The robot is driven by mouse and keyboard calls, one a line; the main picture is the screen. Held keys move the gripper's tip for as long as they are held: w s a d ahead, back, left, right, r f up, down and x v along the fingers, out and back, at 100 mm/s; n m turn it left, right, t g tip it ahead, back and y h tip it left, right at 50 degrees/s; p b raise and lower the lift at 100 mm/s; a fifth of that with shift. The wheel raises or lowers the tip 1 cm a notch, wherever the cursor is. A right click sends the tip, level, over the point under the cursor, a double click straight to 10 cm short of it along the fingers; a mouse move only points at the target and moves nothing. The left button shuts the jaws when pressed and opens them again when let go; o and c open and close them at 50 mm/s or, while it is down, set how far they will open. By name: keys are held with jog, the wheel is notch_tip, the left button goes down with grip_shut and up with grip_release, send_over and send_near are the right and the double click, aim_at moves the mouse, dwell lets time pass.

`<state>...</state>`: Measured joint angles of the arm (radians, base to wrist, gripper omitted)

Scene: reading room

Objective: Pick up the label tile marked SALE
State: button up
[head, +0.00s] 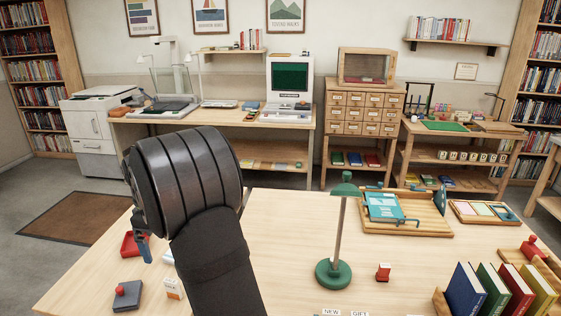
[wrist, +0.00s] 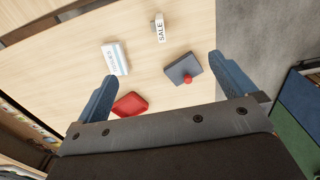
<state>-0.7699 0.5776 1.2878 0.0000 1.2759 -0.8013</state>
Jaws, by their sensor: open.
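The label tile marked SALE (wrist: 160,31) is small and white with dark letters. In the wrist view it lies on the table near the top, beyond my fingertips and apart from them. In the head view a small white tile (head: 173,289) on the table's front left appears to be the same one, its text too small to read. My gripper (wrist: 162,68) is open, its two blue fingers wide apart with nothing between them. In the head view one blue finger (head: 144,250) shows below my arm, which hides the rest.
A dark pad with a red knob (wrist: 185,71) lies near the right finger. A white box (wrist: 115,58) and a red tray (wrist: 131,105) lie near the left finger. A green lamp (head: 335,273) stands mid-table; NEW (head: 331,312) and GIFT (head: 360,313) tiles show at the bottom edge.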

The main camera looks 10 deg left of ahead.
dwell(0.4)
jog(key=c, duration=1.3)
jog(key=shift+m, duration=0.6)
jog(key=f, duration=1)
jog(key=shift+s+d+f, duration=0.15)
jog(key=shift+s+f, duration=0.05)
jog(key=shift+s, duration=0.15)
jog(key=shift+w+f, duration=0.15)
jog(key=shift+f, duration=1.4)
jog(key=shift+w+f, duration=0.1)
jog(key=shift+f, duration=1.4)
